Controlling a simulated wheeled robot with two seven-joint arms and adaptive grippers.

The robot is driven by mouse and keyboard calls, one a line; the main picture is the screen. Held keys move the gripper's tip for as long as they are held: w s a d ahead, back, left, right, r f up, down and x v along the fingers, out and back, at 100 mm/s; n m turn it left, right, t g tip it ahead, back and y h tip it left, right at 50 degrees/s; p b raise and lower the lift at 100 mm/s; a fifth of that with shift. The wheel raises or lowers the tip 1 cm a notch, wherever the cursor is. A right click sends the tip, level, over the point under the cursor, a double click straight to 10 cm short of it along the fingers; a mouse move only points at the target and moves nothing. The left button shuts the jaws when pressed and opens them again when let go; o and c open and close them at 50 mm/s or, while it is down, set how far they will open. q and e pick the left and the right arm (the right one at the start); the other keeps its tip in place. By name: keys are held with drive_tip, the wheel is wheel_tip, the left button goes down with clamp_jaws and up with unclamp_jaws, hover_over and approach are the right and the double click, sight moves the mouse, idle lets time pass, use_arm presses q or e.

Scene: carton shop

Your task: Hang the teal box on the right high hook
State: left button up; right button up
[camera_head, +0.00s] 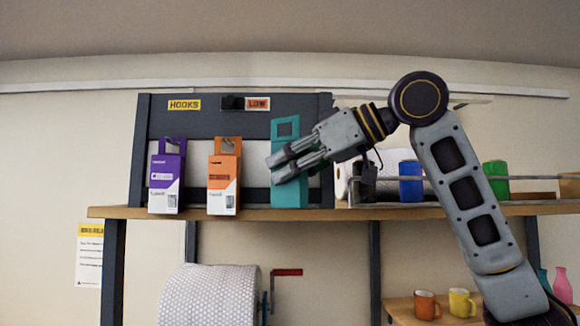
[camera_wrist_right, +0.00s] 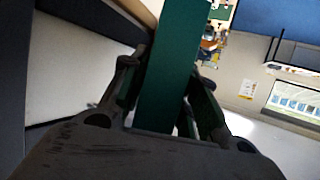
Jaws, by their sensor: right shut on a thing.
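The teal box (camera_head: 290,188) is tall and narrow with a square hang hole in its top tab. It stands nearly upright, slightly tilted, at the right end of the dark hook panel (camera_head: 143,150). My right gripper (camera_head: 278,167) is shut on the box from its right side. In the right wrist view the teal box (camera_wrist_right: 170,80) lies between the fingers. I cannot tell whether its bottom touches the shelf. The panel carries a "HOOKS" label and a "LOW" label; the right high hook cannot be made out. My left gripper is not in view.
A purple box (camera_head: 165,180) and an orange box (camera_head: 222,180) stand to the left along the wooden shelf (camera_head: 120,212). A large roll (camera_head: 208,295) is below the shelf.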

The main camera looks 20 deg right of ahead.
drive_tip(key=w, duration=0.1)
drive_tip(key=w+d, duration=0.1)
drive_tip(key=w, duration=0.3)
drive_tip(key=shift+d+f, duration=0.2)
drive_tip(key=shift+d, duration=0.1)
idle(0.7)
drive_tip(key=shift+w+d+r, duration=0.15)
drive_tip(key=shift+w, duration=0.1)
